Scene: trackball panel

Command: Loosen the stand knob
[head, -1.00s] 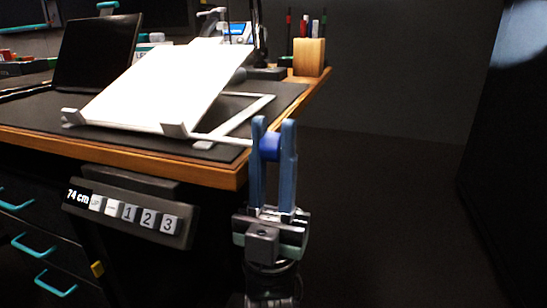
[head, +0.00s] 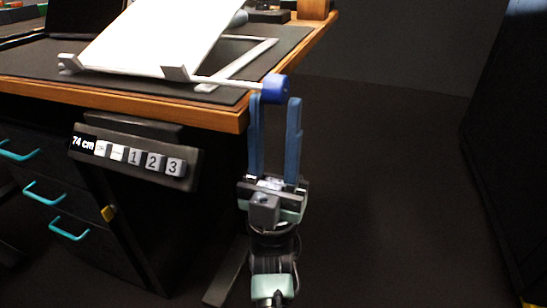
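The stand knob (head: 275,88) is a blue cylinder at the right end of a thin light rod, past the desk's right edge. The stand (head: 232,77) is a light frame on the desk, with a white sloped board (head: 160,35) on it. My gripper (head: 276,101) points up the picture with its two blue fingers apart. The fingertips show just below the knob in the picture; the left tip overlaps its lower edge. I cannot tell whether they touch. Nothing is between the fingers.
The desk (head: 190,113) has a wooden edge to the left of my gripper. A height control panel (head: 130,158) with numbered buttons hangs under it. Drawers with teal handles (head: 45,192) are at the left. The floor at right is clear, up to a dark panel (head: 510,150).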

